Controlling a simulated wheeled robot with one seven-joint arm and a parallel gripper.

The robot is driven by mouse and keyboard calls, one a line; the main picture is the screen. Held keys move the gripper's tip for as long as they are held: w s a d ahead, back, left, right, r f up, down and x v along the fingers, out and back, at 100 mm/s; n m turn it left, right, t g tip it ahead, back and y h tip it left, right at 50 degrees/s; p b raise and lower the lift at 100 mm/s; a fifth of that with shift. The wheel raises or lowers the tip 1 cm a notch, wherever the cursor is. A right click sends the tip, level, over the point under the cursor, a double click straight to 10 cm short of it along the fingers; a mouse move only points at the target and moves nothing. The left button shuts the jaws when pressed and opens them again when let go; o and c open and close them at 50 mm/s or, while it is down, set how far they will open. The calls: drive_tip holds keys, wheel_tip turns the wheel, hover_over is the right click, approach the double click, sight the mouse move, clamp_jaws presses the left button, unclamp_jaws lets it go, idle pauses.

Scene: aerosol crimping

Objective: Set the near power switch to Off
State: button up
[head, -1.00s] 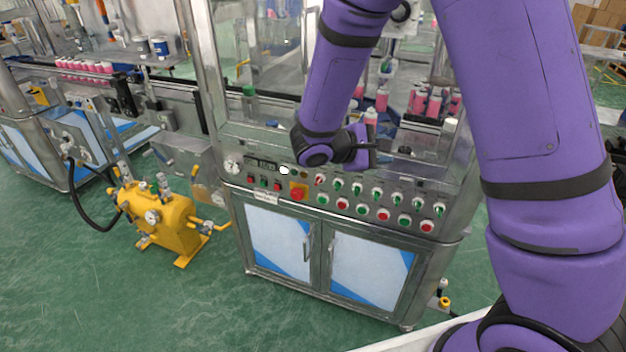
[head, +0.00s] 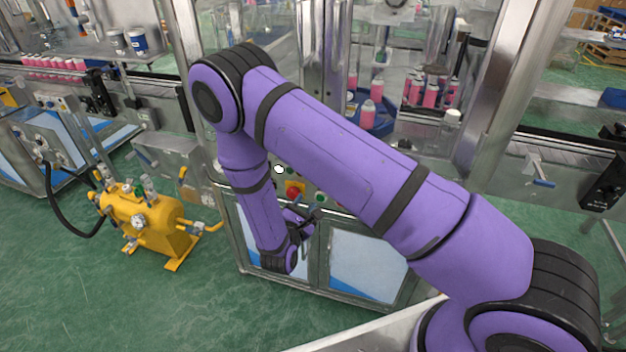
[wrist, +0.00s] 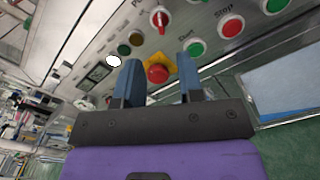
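In the wrist view, a selector switch with a red handle (wrist: 159,18) sits on the panel beyond my fingertips. Its lettering is cut off at the top edge, so I cannot tell whether it is the near power switch or which setting it shows. A red mushroom button (wrist: 157,73) on a yellow plate appears between my fingers. My gripper (wrist: 160,78) is open, with nothing held between its two blue-grey fingers. In the head view my gripper (head: 306,214) is low in front of the cabinet, and my arm hides much of the switch row.
Green (wrist: 196,48) and red (wrist: 231,26) push buttons sit right of the fingers; a white round button (wrist: 114,61) is to the left. The machine cabinet (head: 360,262) has glass guards above. A yellow pump unit (head: 148,222) stands left on open green floor.

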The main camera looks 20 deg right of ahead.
drive_tip(key=x, duration=1)
drive_tip(key=shift+w+d, duration=0.2)
drive_tip(key=shift+w, duration=0.15)
clamp_jaws()
